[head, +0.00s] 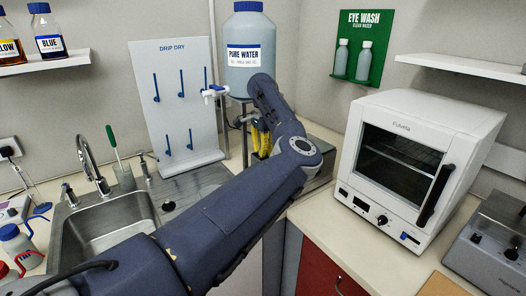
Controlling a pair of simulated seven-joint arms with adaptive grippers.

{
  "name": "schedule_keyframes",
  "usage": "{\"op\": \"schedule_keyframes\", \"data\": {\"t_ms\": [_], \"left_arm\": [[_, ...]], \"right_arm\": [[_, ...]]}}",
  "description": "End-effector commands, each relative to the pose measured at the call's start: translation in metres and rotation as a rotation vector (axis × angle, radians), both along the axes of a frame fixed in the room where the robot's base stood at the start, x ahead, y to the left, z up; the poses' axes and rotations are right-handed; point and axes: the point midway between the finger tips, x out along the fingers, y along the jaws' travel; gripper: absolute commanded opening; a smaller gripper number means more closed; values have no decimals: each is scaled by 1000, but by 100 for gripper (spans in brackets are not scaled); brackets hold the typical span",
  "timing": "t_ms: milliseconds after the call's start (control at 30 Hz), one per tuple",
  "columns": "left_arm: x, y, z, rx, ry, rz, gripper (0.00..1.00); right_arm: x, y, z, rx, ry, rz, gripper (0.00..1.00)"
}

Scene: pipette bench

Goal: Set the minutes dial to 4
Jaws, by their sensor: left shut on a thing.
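My left arm crosses the picture from the lower left and bends down at the wrist near the back counter. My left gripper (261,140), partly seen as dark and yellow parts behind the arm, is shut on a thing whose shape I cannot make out. It is low beside a grey metal unit (318,172), which my arm mostly covers. No dial marked minutes can be read. A white oven (387,160) at the right has a black round knob (382,219) on its lower front panel, well apart from the gripper. My right gripper is not in view.
A pure water tank (250,50) with a white tap stands behind my wrist. A drip-dry board (175,105) and sink (105,225) are at the left. A grey instrument with knobs (490,240) sits at the right edge. The counter before the oven is clear.

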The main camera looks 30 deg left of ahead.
Motion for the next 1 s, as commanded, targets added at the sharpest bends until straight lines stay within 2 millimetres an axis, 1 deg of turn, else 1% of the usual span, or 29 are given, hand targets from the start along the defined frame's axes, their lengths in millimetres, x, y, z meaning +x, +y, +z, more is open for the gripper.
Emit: {"op": "schedule_keyframes", "data": {"t_ms": [100,200,500,533,800,1000], "left_arm": [[0,0,0,0,0,-66,0],[0,0,0,0,0,-94,0],[0,0,0,-1,-1,-99,0],[0,0,0,-1,-1,-99,20],[0,0,0,0,0,-98,51],[0,0,0,0,0,-98,51]], "right_arm": [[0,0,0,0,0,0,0],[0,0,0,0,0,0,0],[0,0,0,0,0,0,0],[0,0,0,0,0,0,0],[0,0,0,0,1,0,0],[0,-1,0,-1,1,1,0]]}}
